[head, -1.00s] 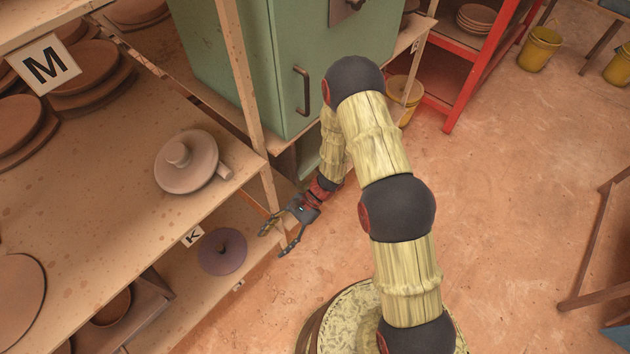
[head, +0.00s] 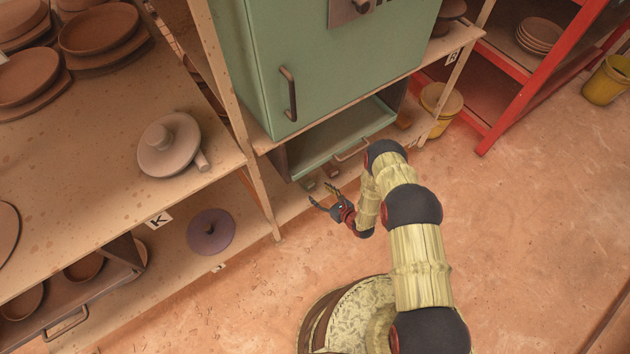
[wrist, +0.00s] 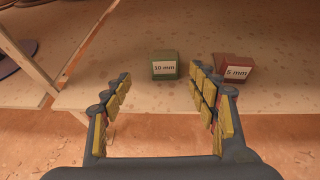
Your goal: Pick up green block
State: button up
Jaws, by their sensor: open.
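A small green block (wrist: 165,69) with a "10 mm" label sits on a low wooden shelf board in the wrist view. It is ahead of my gripper (wrist: 160,88), between the lines of its two fingers and beyond their tips. My gripper is open and empty, its fingers spread wide with yellow pads facing inward. In the head view my gripper (head: 321,192) is low, near the bottom board under the green cabinet. A small block that looks like the green one (head: 308,183) lies close by its fingers there.
A red block (wrist: 234,70) labelled "5 mm" sits right of the green one, near my right finger. A wooden post (wrist: 30,58) stands at the left. The green cabinet (head: 330,60) and an open green compartment (head: 345,140) are above the low board.

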aim_at(311, 184)
jog(key=shift+w+a, duration=0.1)
jog(key=shift+w, duration=0.45)
jog(key=b+x, duration=0.3)
jog(key=x, duration=0.3)
jog(key=shift+w+a+f+b, duration=0.1)
jog(key=shift+w+a+b, duration=0.1)
jog(key=shift+w+b, duration=0.15)
jog(key=shift+c, duration=1.1)
jog(key=c, duration=1)
jog(key=shift+c, duration=0.2)
